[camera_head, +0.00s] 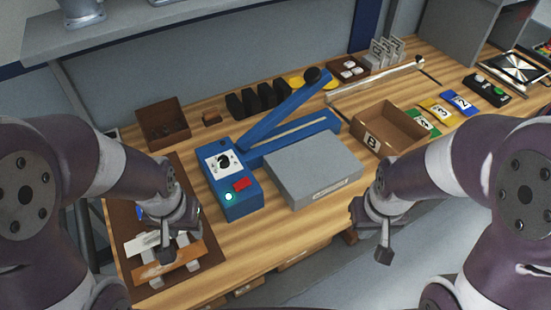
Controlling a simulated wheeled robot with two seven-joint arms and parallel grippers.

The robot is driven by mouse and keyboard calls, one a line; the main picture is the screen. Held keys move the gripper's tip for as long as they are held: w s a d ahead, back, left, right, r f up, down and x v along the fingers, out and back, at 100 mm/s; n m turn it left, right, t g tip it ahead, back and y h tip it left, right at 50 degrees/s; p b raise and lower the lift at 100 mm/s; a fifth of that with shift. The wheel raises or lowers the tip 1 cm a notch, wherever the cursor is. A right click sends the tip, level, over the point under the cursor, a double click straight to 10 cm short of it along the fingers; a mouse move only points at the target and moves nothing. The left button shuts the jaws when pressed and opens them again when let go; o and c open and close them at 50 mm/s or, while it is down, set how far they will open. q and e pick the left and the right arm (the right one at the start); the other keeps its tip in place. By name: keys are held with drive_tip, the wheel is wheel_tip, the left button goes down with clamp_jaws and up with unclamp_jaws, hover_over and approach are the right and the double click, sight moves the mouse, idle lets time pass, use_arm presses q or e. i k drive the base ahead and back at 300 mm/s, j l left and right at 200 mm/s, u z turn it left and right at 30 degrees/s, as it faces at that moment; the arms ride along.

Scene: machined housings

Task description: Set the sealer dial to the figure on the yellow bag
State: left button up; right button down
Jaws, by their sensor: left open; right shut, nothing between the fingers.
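The blue sealer (240,204) stands on the wooden bench, its long arm raised toward the back right. Its black dial (223,161) sits on a white plate with small marks, too small to read. A red switch and a lit green lamp are below the dial. The yellow bag (435,106) lies at the right between a green and a blue one; its figure looks like a 3. My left gripper (167,248) is open over the brown tray at the front left, apart from the dial. My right gripper (385,256) is shut and empty, beyond the bench's front edge.
A grey block (312,172) lies right of the sealer. A brown open box (388,130) marked 8 or B stands before the bags. The brown tray (212,248) holds pale pieces and an orange-brown strip. A brown bin (163,122) is at the back left.

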sight(223, 161)
drive_tip(key=i+l+u, duration=0.15)
drive_tip(key=l, duration=0.25)
drive_tip(key=i+l+u, duration=0.15)
drive_tip(key=l, duration=0.2)
drive_tip(key=i+l+u, duration=0.2)
drive_tip(key=l, duration=0.25)
drive_tip(key=k+j, duration=0.05)
drive_tip(key=k, duration=0.05)
